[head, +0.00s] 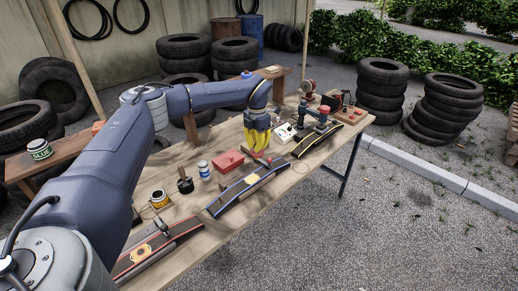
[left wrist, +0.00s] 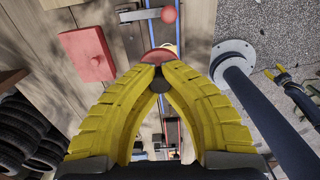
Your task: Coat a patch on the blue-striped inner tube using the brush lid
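The blue-striped inner tube (head: 240,194) lies in a dark strip over a curved stand near the table's front edge. My left gripper (head: 257,150) is above its far end, pointing down. In the left wrist view its yellow fingers (left wrist: 160,72) close around a small dark piece with a red disc at the tips, which looks like the brush lid (left wrist: 156,55). A pale edge shows beside the disc; the patch is mostly hidden. An open glue tin (head: 160,199) stands at the left. My right gripper (left wrist: 284,76) shows small at the wrist view's right, its fingers apart.
A red box (head: 230,162), a white-and-blue can (head: 204,170) and a black pot (head: 185,184) stand behind the tube. A red-striped tube (head: 172,238) lies at the left, a yellow-striped one (head: 318,139) at the right. A red-knobbed tool (left wrist: 168,14) is near the fingers.

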